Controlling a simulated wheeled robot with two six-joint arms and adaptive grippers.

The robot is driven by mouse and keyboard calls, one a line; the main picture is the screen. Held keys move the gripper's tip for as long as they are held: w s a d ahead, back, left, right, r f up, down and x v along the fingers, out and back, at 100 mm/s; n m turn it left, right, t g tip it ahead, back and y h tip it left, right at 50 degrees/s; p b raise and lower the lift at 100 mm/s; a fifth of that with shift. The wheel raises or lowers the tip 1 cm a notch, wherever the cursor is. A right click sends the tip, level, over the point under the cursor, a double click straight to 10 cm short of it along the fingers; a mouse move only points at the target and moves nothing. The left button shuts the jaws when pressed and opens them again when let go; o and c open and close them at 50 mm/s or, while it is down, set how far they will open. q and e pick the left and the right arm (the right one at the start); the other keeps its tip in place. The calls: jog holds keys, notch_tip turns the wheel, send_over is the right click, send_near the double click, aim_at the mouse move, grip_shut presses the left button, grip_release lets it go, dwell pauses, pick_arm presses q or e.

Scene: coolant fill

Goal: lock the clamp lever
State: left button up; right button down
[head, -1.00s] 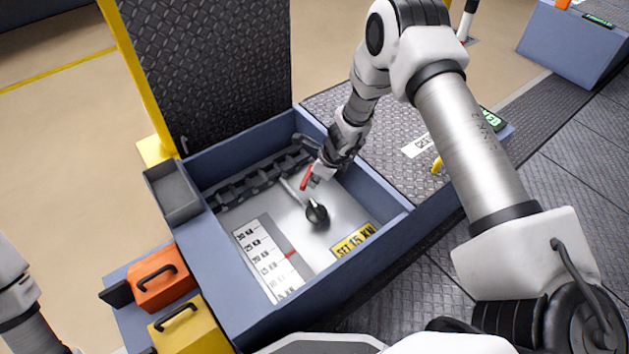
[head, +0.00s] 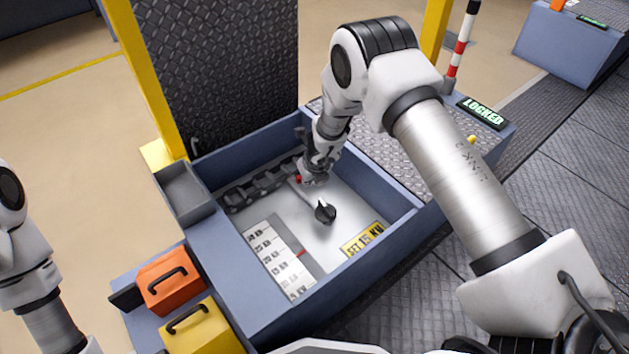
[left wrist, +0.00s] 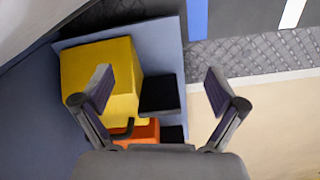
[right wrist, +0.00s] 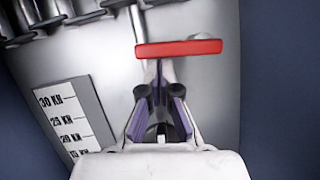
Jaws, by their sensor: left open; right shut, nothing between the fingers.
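The clamp lever's red handle (right wrist: 180,47) lies crosswise just beyond my right fingertips in the right wrist view. In the head view only a small red bit of it (head: 298,179) shows beside the gripper; the rest is hidden. My right gripper (right wrist: 160,95) is shut and empty, low inside the blue box, and it also shows in the head view (head: 312,177). I cannot tell whether it touches the handle. A lit sign (head: 484,112) reads LOCKED. My left gripper (left wrist: 158,88) is open and empty above the yellow and orange blocks.
The blue box (head: 383,218) has raised walls around a metal floor with a black knob (head: 325,211), a KN scale (head: 272,255) and a yellow SET 15 KN label (head: 363,239). An orange block (head: 170,281) and a yellow block (head: 199,328) stand outside. A raised lid (head: 232,75) is behind.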

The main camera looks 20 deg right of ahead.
jog(key=shift+w+a+r+m+h+p, duration=0.15)
jog(key=shift+w+m+h+p, duration=0.1)
jog(key=shift+m+p, duration=0.4)
jog(key=shift+w+a+r+m+h+p, duration=0.2)
jog(key=shift+m+p, duration=0.25)
jog(key=shift+p, duration=0.35)
jog(key=m+p, duration=0.1)
jog(key=p, duration=0.1)
jog(key=w+m+p, duration=0.1)
jog(key=p, duration=0.1)
jog(key=shift+a+h+p, duration=0.15)
jog(key=shift+h+p, duration=0.15)
jog(key=shift+h, duration=0.05)
pick_arm(q)
notch_tip(320, 180, up, 9)
jog(key=p, duration=0.1)
jog(key=shift+f, duration=0.15)
pick_arm(e)
jog(key=shift+w+f+m, duration=0.3)
jog(key=shift+m, duration=0.4)
pick_arm(q)
jog(key=shift+s, duration=0.1)
pick_arm(e)
jog(key=shift+h, duration=0.3)
